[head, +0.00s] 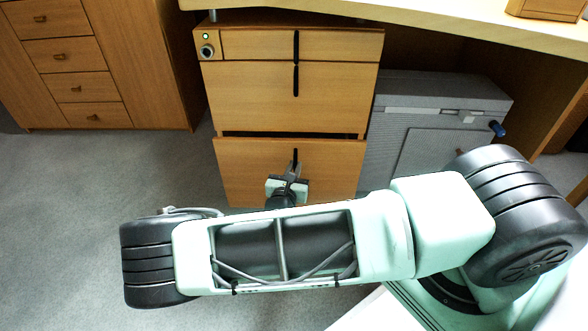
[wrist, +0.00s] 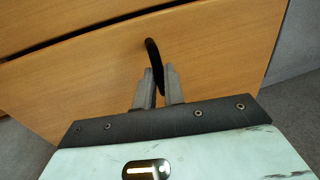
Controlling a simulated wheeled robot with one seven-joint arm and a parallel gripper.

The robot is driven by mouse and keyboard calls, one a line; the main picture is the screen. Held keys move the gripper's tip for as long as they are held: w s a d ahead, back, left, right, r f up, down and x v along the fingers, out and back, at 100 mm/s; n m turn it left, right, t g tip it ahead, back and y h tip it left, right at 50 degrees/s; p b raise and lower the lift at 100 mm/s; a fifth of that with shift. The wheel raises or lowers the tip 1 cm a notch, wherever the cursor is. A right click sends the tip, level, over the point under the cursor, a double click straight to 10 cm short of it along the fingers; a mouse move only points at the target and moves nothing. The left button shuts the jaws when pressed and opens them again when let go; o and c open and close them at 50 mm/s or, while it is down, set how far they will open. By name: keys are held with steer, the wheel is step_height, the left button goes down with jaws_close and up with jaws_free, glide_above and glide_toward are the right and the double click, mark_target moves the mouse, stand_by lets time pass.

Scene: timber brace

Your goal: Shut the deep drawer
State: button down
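The wooden drawer cabinet (head: 300,97) stands under the desk, with several drawer fronts one above another. Its bottom drawer (head: 240,165), the deep one, stands out a little, with a dark gap along its top edge. The drawers above look flush. The bottom drawer has a black upright handle (head: 295,155), which also shows in the wrist view (wrist: 152,50). My gripper (head: 291,170) is at this handle. In the wrist view, its fingers (wrist: 159,76) are close together on either side of the handle's lower part. The drawer's lower edge is partly hidden by my arm.
A grey box-like unit (head: 440,105) with a blue knob (head: 497,129) stands just right of the cabinet. The desk top (head: 440,25) overhangs the cabinet. Another wooden drawer unit (head: 70,60) is at the far left. The carpet (head: 90,190) at left is clear.

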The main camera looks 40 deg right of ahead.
steer(key=p+x, duration=0.2)
steer(key=x, duration=0.1)
steer(key=shift+w+r, duration=0.15)
steer(key=shift+w, duration=0.3)
steer(key=shift+w+d, duration=0.15)
steer(key=shift+w, duration=0.1)
steer(key=c, duration=1.5)
jaws_free()
steer(key=p+v, duration=0.5)
steer(key=v, duration=1.2)
steer(key=shift+s+f+p, duration=0.2)
steer(key=shift+p, duration=0.15)
